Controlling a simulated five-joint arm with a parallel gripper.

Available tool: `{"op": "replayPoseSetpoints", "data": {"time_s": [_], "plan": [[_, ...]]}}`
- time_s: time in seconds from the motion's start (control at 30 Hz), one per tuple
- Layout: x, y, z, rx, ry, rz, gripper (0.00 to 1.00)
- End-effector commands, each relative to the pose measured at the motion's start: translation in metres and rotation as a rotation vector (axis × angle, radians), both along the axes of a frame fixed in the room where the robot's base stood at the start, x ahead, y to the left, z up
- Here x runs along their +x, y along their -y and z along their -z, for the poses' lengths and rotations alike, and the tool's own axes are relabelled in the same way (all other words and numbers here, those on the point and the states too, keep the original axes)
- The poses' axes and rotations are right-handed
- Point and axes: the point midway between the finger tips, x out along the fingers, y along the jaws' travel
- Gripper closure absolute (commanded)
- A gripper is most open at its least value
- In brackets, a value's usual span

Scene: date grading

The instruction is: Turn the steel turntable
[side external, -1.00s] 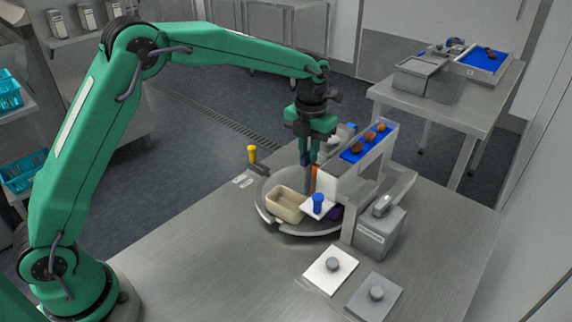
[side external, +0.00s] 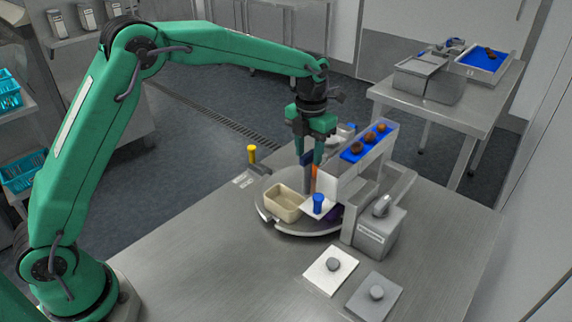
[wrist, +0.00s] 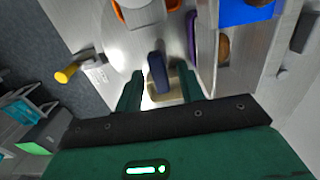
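The round steel turntable (side external: 271,222) lies on the steel bench, carrying a cream bin (side external: 284,203) at its front, with orange (side external: 315,172) and purple (side external: 335,213) bins partly hidden. A dark blue grip (side external: 306,159) tops an upright post (side external: 307,182) on the turntable. My gripper (side external: 309,158) points down over it, one finger on each side. In the wrist view the blue grip (wrist: 157,73) stands between the fingers (wrist: 159,86), with visible gaps on both sides. The gripper is open and holds nothing.
A chute with a blue bed (side external: 352,153) bearing several dates stands close right of my gripper. A yellow peg (side external: 251,153) is at left. White (side external: 322,281) and grey pads lie in front. The bench's left front is clear.

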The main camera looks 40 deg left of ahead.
Motion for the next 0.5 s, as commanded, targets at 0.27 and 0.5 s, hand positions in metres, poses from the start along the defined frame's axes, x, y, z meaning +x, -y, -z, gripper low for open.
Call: {"op": "replayPoseSetpoints", "data": {"time_s": [0.27, 0.5], "plan": [[0.000, 0.000, 0.001, 0.000, -0.001, -0.001, 0.62], [0.001, 0.000, -0.012, 0.000, 0.001, -0.001, 0.62]]}}
